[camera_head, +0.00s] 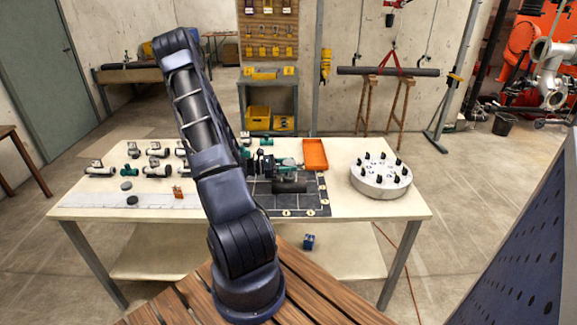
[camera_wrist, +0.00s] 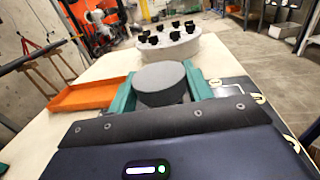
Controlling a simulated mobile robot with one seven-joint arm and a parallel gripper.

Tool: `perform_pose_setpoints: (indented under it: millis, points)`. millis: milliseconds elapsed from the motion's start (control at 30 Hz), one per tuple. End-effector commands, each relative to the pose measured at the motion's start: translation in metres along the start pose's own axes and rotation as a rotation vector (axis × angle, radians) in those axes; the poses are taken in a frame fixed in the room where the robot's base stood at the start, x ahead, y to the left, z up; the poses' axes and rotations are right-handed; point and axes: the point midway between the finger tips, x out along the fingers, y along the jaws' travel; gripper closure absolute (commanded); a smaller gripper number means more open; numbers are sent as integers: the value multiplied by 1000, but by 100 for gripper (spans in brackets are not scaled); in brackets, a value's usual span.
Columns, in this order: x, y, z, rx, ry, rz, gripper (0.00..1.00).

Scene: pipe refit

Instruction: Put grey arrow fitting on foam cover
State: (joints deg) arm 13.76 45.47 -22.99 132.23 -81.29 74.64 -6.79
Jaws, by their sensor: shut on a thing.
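My gripper (camera_wrist: 160,88) has green fingers, closed on a dark grey piece with a round flat end (camera_wrist: 162,78). This is probably the grey arrow fitting; no arrow mark shows on this side. In the head view my gripper (camera_head: 287,170) is over the dark mat (camera_head: 312,203) at the table's middle, partly hidden by my arm. The mat has light outlines and pale round marks and may be the foam cover; its right part also shows in the wrist view (camera_wrist: 236,88). I cannot tell whether the held piece touches the mat.
An orange tray (camera_head: 315,154) lies just behind the mat. A round grey-white stand (camera_head: 381,181) with several black knobs is at the table's right. Several white and green fittings (camera_head: 157,170) and two dark discs (camera_head: 132,200) lie at the left. The front right tabletop is clear.

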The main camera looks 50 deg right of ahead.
Motion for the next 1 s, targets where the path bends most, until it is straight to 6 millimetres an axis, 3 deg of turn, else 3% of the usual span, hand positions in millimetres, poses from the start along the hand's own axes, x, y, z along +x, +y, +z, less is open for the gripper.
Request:
perform_pose_setpoints:
  millis: [200,233,333,733,1000]
  points:
    - [0,0,-3,-1,0,0,75]
    - [0,0,-3,-1,0,0,48]
    - [0,0,-3,0,0,0,29]
    - [0,0,1,0,1,0,28]
    - [-45,1,0,0,1,4,28]
